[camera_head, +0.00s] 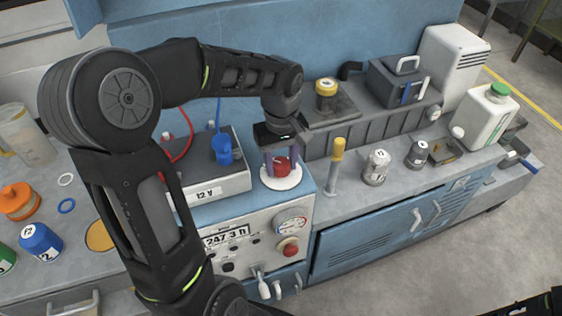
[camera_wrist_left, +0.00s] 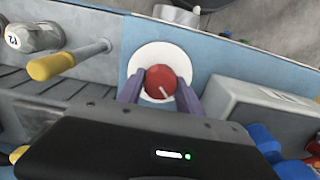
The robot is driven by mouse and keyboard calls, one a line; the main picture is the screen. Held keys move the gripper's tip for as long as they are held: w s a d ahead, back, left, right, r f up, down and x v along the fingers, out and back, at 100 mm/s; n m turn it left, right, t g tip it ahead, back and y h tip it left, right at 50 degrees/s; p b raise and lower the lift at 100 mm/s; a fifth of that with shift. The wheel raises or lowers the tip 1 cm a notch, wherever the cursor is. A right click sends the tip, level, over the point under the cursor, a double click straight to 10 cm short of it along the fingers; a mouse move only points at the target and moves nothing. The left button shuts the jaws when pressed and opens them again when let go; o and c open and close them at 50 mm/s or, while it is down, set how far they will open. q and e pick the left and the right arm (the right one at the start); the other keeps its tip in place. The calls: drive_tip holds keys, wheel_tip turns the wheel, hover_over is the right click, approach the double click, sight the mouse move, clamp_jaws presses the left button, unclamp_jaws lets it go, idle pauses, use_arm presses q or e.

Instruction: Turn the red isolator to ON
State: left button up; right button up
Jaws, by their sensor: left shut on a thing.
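The red isolator (camera_head: 282,168) is a round knob on a white disc (camera_head: 281,183) on top of the blue panel box. In the left wrist view the red knob (camera_wrist_left: 161,82) has a pale pointer line running from its middle to its lower edge. My left gripper (camera_head: 281,165) reaches down over the knob from above. Its two purple-grey fingers stand on either side of the knob and are shut on it. ON or OFF markings cannot be read in either view. At the bottom right of the head view a dark piece of an arm shows, but no right fingertips.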

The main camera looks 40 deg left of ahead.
use_arm(q)
drive_tip(key=shift+m, duration=0.4)
drive_tip(key=m, duration=0.3)
drive_tip(key=shift+m, duration=0.3)
drive_tip(key=m, duration=0.4)
drive_tip(key=shift+m, duration=0.3)
drive_tip(key=m, duration=0.4)
drive_tip(key=shift+r, duration=0.1)
drive_tip(key=m, duration=0.4)
drive_tip(key=shift+m+p, duration=0.4)
drive_tip(key=o, duration=1.4)
drive_tip(key=shift+c, duration=0.2)
